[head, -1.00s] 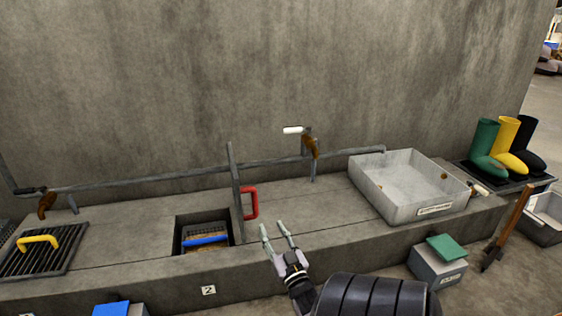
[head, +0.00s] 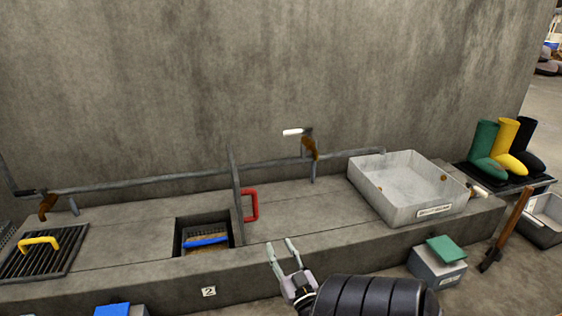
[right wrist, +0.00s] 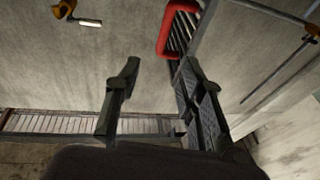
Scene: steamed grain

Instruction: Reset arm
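My right gripper (head: 281,252) is in front of the concrete ledge in the head view, right of the square pit. Its two fingers are apart with nothing between them. In the right wrist view the open fingers (right wrist: 155,95) also show, with bare concrete between them. A red handle (head: 250,205) on an upright grey plate (head: 235,190) stands just beyond the gripper, apart from it. The red handle also shows at the top of the right wrist view (right wrist: 178,28). My left gripper is not in view.
A pit with a blue-handled tray (head: 206,241) is left of the plate. A grate with a yellow handle (head: 40,241) lies further left. A pale basin (head: 402,214) stands right on the ledge. A grey box with green lid (head: 440,270) and several boots (head: 482,148) are further right.

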